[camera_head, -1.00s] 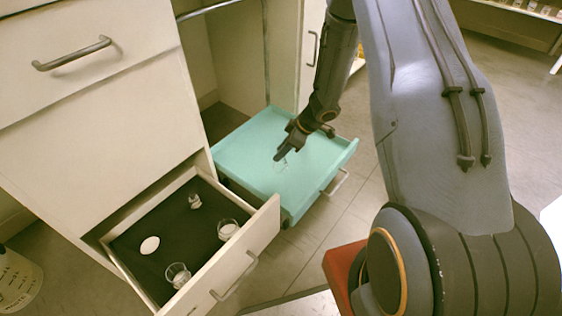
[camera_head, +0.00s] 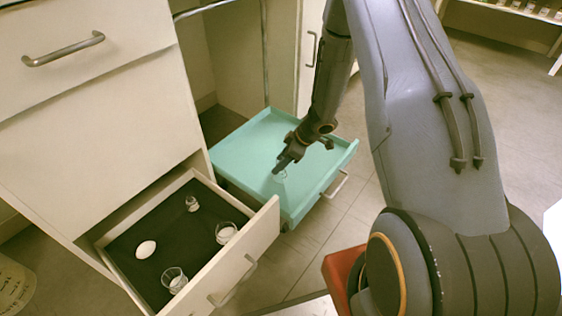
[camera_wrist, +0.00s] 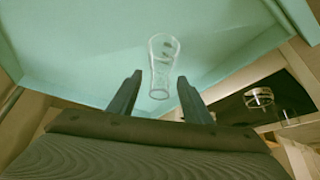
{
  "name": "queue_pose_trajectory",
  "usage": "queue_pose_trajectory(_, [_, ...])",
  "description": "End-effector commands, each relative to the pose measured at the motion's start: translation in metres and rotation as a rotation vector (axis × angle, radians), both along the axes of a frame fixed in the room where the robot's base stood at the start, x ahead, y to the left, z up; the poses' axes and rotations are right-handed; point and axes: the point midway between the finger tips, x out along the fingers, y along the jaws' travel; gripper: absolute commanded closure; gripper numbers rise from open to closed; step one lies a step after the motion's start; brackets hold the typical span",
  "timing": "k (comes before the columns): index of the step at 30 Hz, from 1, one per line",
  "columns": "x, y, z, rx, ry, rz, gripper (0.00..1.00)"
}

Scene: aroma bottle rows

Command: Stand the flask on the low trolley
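The flask (camera_wrist: 163,64) is a clear glass vessel, seen in the wrist view against the turquoise surface of the low trolley (camera_wrist: 80,60). In the head view the flask (camera_head: 284,173) is only a faint outline at my fingertips, over the trolley (camera_head: 240,150). My gripper (camera_wrist: 160,76) is open, with one dark finger on each side of the flask and a visible gap to each. In the head view my gripper (camera_head: 279,167) points down over the middle of the trolley. Whether the flask's base rests fully on the surface is hard to tell.
An open drawer (camera_head: 268,215) left of the trolley holds several small glass vessels, one a beaker (camera_head: 174,280), and a white round item (camera_head: 146,249). The cabinet (camera_head: 100,120) stands behind it. The trolley has a raised rim; the surface around the flask is clear.

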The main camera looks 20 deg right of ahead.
Motion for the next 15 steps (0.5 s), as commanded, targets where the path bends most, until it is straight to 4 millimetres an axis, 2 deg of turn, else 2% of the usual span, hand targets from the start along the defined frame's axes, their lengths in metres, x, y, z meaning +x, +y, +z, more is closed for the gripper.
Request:
queue_pose_trajectory(8, [0.000, 0.000, 0.002, 0.000, 0.000, 0.001, 0.55])
queue_pose_trajectory(11, [-0.003, -0.004, 0.011, 0.000, -0.001, 0.000, 0.55])
queue_pose_trajectory(15, [-0.009, -0.015, 0.035, 0.000, -0.002, -0.002, 0.55])
